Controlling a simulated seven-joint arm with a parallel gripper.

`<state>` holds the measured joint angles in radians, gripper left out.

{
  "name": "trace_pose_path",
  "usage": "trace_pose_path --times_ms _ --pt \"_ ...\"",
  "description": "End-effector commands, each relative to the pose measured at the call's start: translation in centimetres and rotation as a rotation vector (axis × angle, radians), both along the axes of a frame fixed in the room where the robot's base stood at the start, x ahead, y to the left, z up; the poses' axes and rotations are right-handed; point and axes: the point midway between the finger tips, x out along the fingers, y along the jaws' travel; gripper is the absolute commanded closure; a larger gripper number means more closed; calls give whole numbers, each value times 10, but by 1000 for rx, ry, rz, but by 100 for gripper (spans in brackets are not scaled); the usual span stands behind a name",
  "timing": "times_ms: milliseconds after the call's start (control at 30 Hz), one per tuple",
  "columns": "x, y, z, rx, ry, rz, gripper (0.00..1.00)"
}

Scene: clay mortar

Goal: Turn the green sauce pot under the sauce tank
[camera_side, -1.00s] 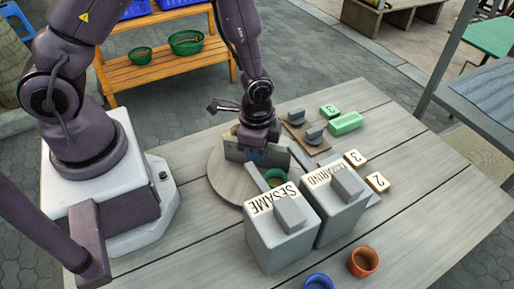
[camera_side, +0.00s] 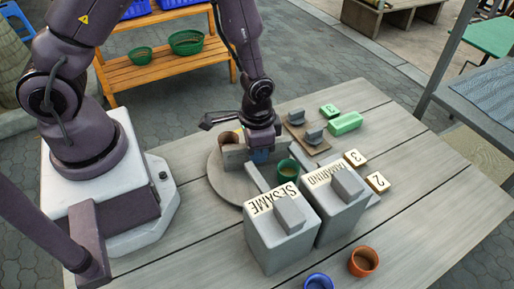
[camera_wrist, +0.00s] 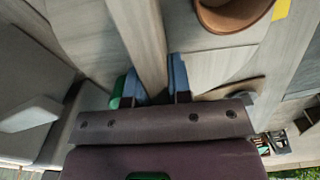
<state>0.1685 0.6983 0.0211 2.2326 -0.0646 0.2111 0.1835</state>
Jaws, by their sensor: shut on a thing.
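The green sauce pot (camera_side: 287,172) stands upright on the round grey turntable (camera_side: 222,182), just behind the tanks. The grey SESAME tank (camera_side: 280,232) stands in front of it, with the TAMARIND tank (camera_side: 335,208) to the right. I cannot tell whether the pot is directly under a spout. My gripper (camera_side: 262,156) is low over the turntable, its blue fingers shut on a grey divider bar (camera_wrist: 135,35). A brown pot (camera_side: 228,141) stands behind the bar at left. In the wrist view, a green edge (camera_wrist: 119,92), probably the pot, shows beside the left finger.
A board with grey blocks (camera_side: 308,138), a green block (camera_side: 345,123) and number tiles (camera_side: 377,182) lie to the right. An orange pot (camera_side: 363,261) and a blue pot (camera_side: 318,281) stand at the front.

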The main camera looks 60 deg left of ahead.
Motion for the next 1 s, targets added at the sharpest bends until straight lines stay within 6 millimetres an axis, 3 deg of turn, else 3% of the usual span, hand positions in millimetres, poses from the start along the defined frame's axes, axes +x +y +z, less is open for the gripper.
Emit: trace_pose_path --times_ms 400,1000 --pt "0 0 1 0 0 124 100" --pt "0 0 1 0 0 151 100"
